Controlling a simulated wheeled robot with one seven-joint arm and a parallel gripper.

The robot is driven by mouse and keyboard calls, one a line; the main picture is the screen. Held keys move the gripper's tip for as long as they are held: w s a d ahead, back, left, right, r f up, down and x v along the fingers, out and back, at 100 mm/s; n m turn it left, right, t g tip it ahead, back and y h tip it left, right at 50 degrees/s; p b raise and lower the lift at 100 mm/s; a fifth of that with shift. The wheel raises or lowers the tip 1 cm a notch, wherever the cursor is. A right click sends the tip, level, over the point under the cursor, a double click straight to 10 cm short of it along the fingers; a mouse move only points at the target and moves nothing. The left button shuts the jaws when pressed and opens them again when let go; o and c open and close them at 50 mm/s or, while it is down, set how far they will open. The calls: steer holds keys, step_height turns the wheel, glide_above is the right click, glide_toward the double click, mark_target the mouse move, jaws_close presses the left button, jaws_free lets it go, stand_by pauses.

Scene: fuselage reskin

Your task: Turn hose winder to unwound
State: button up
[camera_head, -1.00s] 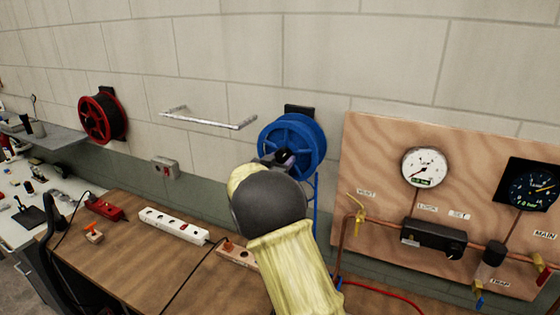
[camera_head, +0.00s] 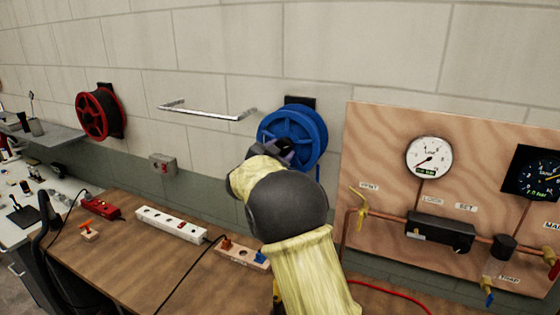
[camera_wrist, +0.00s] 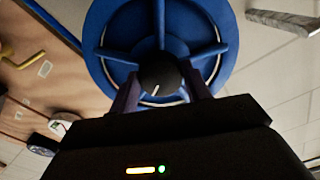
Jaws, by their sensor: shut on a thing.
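The blue hose winder (camera_head: 312,136) is mounted on the wall, above the bench in the head view. In the wrist view its blue spoked wheel (camera_wrist: 98,30) fills the upper middle. A dark round knob (camera_wrist: 160,79) with a white mark sits at the front of the wheel. My gripper (camera_wrist: 160,92) is shut on this knob, one finger on each side. In the head view my gripper (camera_head: 282,150) is at the front of the blue winder, and my forearm hides part of it.
A red winder (camera_head: 98,114) hangs at the left, with a metal rail (camera_head: 205,111) between the two. A wooden gauge board (camera_head: 380,140) stands close at the right. Below are power strips (camera_head: 170,224) and a red hose (camera_head: 395,296) on the wooden bench (camera_head: 130,262).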

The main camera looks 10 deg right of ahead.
steer(key=m+b, duration=2.4)
steer(key=m, duration=0.7)
steer(key=m+b, duration=0.3)
steer(key=m, duration=0.7)
steer(key=shift+s+d, duration=0.1)
steer(key=shift+m, duration=0.3)
steer(key=o, duration=1)
steer(key=shift+r, duration=0.15)
steer(key=shift+c, duration=0.2)
